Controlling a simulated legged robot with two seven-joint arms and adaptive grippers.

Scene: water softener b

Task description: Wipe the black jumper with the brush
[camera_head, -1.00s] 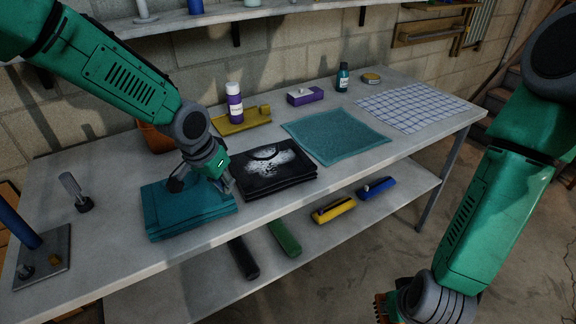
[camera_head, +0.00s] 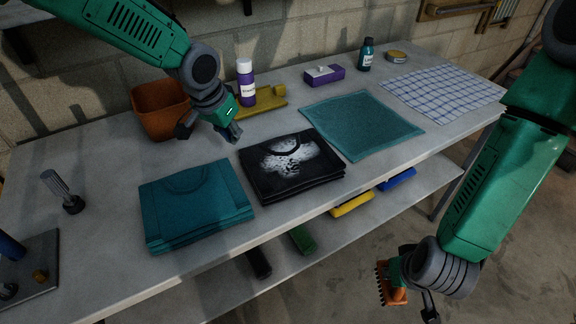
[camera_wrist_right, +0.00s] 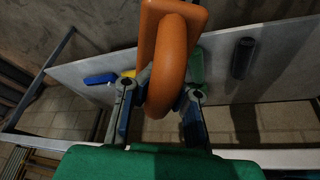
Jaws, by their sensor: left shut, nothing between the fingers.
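The black jumper (camera_head: 303,183) lies folded on the table with a white powdery patch on top. The brush (camera_head: 391,285) is orange with dark bristles, low at the right, off the table's front. It also shows large in the right wrist view (camera_wrist_right: 172,65), its looped handle between the fingers. My right gripper (camera_head: 412,278) is shut on it; in the right wrist view its fingers (camera_wrist_right: 160,100) flank the handle. My left gripper (camera_head: 232,133) is shut and empty, just behind the black jumper's back left corner and apart from it.
A folded teal jumper (camera_head: 195,205) lies left of the black one, a teal cloth (camera_head: 362,125) right. Behind stand an orange pot (camera_head: 160,110), a purple-labelled bottle (camera_head: 246,85) and a yellow holder (camera_head: 268,102). A lower shelf (camera_head: 290,265) holds several coloured rolls.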

